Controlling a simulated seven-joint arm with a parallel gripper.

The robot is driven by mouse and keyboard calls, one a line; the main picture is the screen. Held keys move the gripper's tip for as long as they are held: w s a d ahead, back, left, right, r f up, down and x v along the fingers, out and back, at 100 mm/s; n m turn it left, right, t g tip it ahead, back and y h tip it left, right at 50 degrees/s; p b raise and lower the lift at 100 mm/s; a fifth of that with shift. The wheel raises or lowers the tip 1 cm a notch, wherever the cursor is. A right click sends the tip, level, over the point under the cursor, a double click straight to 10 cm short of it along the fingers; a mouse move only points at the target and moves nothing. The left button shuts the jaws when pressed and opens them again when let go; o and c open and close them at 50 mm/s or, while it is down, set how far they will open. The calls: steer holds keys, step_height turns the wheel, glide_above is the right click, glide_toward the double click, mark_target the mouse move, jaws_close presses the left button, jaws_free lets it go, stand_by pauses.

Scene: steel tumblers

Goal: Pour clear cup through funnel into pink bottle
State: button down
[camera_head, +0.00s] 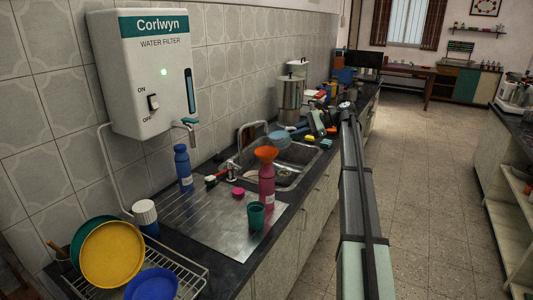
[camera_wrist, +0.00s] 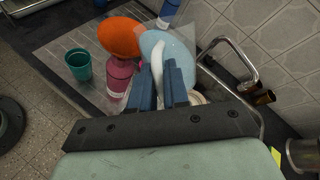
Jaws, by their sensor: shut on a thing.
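The pink bottle (camera_head: 267,191) stands upright on the steel drainboard with the orange funnel (camera_head: 266,154) in its mouth. In the wrist view the funnel (camera_wrist: 120,38) and bottle (camera_wrist: 119,80) lie left of my fingers. My gripper (camera_head: 299,133) is above the sink, on the far right side of the funnel. Its blue fingers (camera_wrist: 160,88) are shut on a pale blue, round-rimmed thing (camera_head: 279,137), which I take for the clear cup. In the wrist view this cup (camera_wrist: 178,48) is tilted, close to the funnel's right edge. Its contents cannot be made out.
A teal cup (camera_head: 256,217) stands close in front of the bottle. A pink lid (camera_head: 238,192) and a blue bottle (camera_head: 183,168) are left of it. The tap (camera_head: 231,170) rises beside the sink. A dish rack (camera_head: 185,270) fills the near left counter.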

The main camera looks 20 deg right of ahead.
steer(key=shift+s+a+r+n+h, duration=0.2)
steer(key=shift+a+r+n+h, duration=0.1)
steer(key=shift+r+h, duration=0.15)
stand_by(0.4)
steer(key=shift+s+a+f+n+t+h+p, duration=0.15)
steer(key=shift+n+t+h+p, duration=0.3)
steer(key=shift+t, duration=0.25)
stand_by(1.1)
steer(key=shift+s+a+r+n+t+h+p, duration=0.3)
steer(key=shift+r+n+t+h+p, duration=0.15)
steer(key=shift+r+p, duration=0.1)
steer(key=shift+s+a+r+n+t+h+p, duration=0.15)
steer(key=shift+a+r+n+t+h+p, duration=0.15)
steer(key=shift+r+h+p, duration=0.2)
stand_by(2.9)
steer(key=shift+s+a+r+n+t+h+p, duration=0.3)
steer(key=shift+s+a+n+t+p, duration=0.15)
steer(key=shift+a, duration=0.2)
stand_by(0.8)
